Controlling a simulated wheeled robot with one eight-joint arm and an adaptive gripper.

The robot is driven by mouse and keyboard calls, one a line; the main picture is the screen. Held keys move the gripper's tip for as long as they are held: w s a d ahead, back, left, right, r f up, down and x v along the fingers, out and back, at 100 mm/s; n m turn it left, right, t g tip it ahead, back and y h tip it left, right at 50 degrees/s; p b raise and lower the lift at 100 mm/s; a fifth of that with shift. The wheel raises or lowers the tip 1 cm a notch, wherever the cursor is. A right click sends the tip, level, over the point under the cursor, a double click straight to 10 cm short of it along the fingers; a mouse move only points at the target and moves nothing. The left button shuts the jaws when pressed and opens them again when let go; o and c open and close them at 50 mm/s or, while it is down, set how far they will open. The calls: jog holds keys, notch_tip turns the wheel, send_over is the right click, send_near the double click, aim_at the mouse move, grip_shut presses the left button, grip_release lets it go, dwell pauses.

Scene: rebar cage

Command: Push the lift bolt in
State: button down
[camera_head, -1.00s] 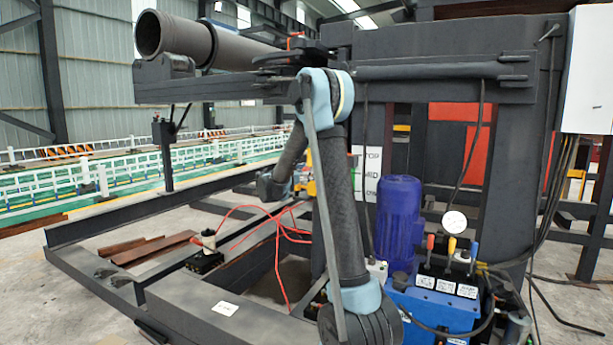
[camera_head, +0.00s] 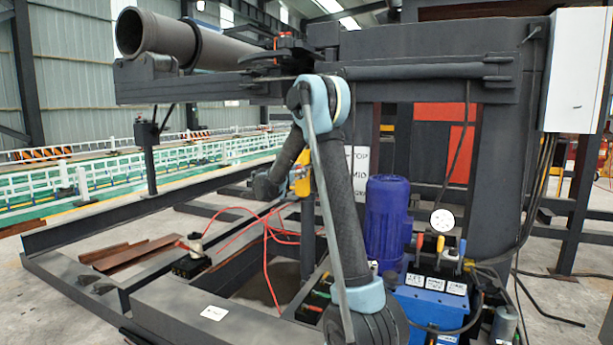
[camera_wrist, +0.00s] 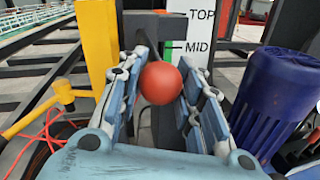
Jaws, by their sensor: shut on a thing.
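In the wrist view a round red knob (camera_wrist: 160,83) sits between the fingers of my gripper (camera_wrist: 162,88). The fingers are closed against its two sides. What the knob is fixed to is hidden behind it, so I cannot tell whether it is the lift bolt's head. A dark frame post stands behind it, beside a white plate (camera_wrist: 192,30) marked TOP and MID with a green band.
A yellow post (camera_wrist: 97,45) with a yellow bar stands close left of my gripper. A blue motor (camera_head: 387,220) stands close right, beside a blue hydraulic unit (camera_head: 440,305) with levers and a gauge. Red hoses (camera_head: 268,235) lie across the frame. A large pipe (camera_head: 165,38) rests above.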

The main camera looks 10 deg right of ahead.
jog(key=shift+d, duration=0.15)
jog(key=c, duration=1.1)
grip_release()
jog(key=shift+w, duration=0.1)
jog(key=v, duration=1.2)
